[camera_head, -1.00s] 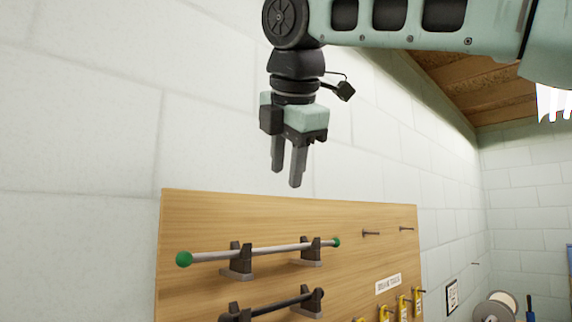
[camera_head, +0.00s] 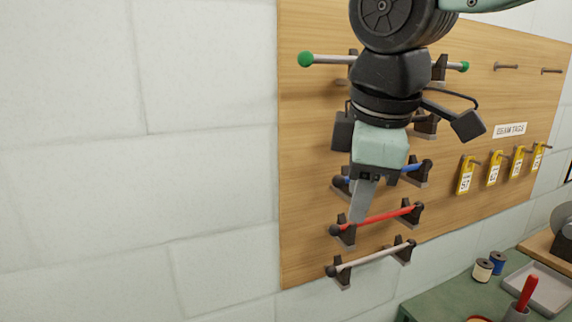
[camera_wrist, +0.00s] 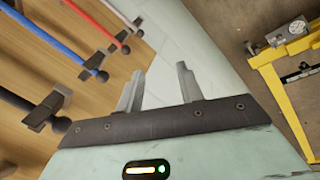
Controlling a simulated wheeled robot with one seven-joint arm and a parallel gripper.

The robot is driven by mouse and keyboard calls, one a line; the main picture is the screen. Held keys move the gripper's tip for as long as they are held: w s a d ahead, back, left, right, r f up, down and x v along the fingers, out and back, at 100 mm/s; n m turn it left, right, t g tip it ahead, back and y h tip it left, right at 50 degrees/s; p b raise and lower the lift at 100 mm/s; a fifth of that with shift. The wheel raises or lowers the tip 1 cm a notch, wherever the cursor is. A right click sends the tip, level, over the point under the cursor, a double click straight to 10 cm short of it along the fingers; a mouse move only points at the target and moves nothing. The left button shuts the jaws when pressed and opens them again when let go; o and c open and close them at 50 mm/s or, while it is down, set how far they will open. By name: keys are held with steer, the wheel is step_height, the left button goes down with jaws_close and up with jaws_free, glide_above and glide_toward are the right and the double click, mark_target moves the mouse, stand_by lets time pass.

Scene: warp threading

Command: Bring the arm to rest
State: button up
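My arm hangs in front of a wooden wall board (camera_head: 300,255), with my gripper (camera_head: 359,218) pointing down. In the head view the fingers show nearly edge-on, over the red rod (camera_head: 385,217) on the board; whether they touch it cannot be told there. In the wrist view the two fingers of my gripper (camera_wrist: 160,70) stand apart with nothing between them, and the rods are off to the left, clear of the fingers.
Rods rest on brackets: one green-tipped (camera_head: 306,60), one blue (camera_head: 410,168), one pale (camera_head: 370,259). Yellow tags (camera_head: 466,177) hang at right. A green bench (camera_head: 440,303) bears spools (camera_head: 483,270) and a tray (camera_head: 545,285). A yellow frame (camera_wrist: 285,85) shows in the wrist view.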

steer(key=s+d+f+m+g+b, duration=0.1)
steer(key=s+d+f+m, duration=0.1)
steer(key=s+f+m, duration=0.2)
steer(key=s+d+f+m+g+b, duration=0.1)
steer(key=s+d+f+m+g, duration=0.1)
steer(key=s+f, duration=0.8)
step_height(320, 180, down, 7)
steer(key=shift+s+d+m, duration=0.2)
steer(key=shift+d+m, duration=0.2)
steer(key=shift+m, duration=0.5)
